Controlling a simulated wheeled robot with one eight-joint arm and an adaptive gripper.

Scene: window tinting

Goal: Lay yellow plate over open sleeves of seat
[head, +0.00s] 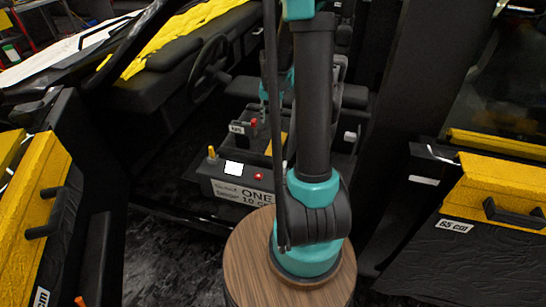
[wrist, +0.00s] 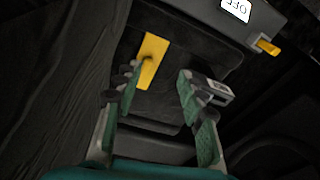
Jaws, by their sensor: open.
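A yellow plate (wrist: 154,47) lies on a dark surface in the wrist view, ahead of and partly between my fingertips. It has a small dark mark or knob near its lower part. In the head view a strip of yellow (head: 284,141) shows beside my arm, mostly hidden by it. My gripper (wrist: 159,71) is open, with its two green-padded fingers apart and nothing visibly held. I cannot tell whether the left finger touches the plate. The dark seat (head: 262,160) stands behind my arm in the head view. I cannot make out its open sleeves.
A steering wheel (head: 208,66) is at the back left. Yellow-topped door panels (head: 495,190) flank both sides.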

